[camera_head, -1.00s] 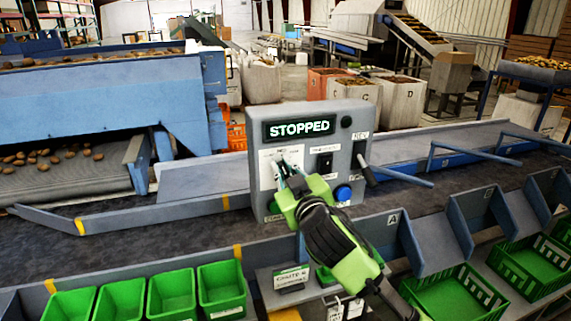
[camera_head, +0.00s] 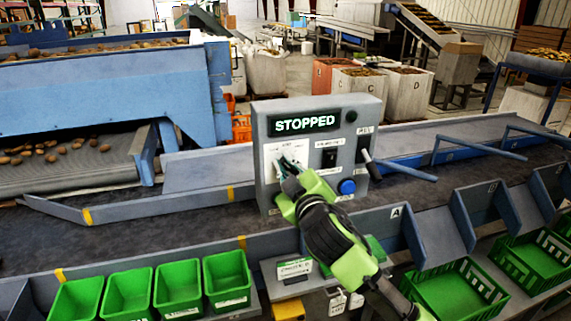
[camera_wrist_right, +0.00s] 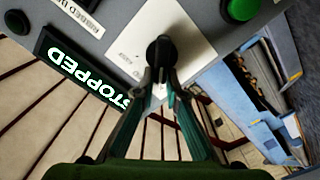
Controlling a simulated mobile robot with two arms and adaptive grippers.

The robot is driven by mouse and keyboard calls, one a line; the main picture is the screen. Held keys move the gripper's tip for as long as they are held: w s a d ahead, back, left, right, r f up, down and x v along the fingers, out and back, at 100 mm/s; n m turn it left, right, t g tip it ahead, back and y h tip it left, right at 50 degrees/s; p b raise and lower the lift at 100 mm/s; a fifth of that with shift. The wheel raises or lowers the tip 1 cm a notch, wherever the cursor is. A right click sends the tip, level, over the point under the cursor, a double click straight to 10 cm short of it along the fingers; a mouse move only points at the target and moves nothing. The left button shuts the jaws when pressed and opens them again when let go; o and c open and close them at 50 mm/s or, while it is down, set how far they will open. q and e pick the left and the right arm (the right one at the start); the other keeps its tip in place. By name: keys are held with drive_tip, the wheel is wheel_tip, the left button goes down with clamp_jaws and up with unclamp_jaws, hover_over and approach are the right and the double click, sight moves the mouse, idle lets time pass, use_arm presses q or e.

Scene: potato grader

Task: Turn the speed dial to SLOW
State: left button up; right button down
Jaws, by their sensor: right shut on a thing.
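The speed dial is a black knob (camera_wrist_right: 161,50) on a white plate (camera_wrist_right: 187,28) in the right wrist view. My right gripper (camera_wrist_right: 160,72) is shut on the dial, one finger on each side of it. In the head view the right gripper (camera_head: 287,170) covers most of the dial, and the dial's pointer setting cannot be read. My left gripper is not in view.
Green bins (camera_head: 179,290) line the front. Potatoes lie on the left conveyor (camera_head: 85,173).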

drive_tip(key=c, duration=2.1)
unclamp_jaws()
drive_tip(key=shift+s, duration=0.1)
drive_tip(key=v, duration=1.1)
drive_tip(key=shift+s+d, duration=0.15)
drive_tip(key=shift+s, duration=0.2)
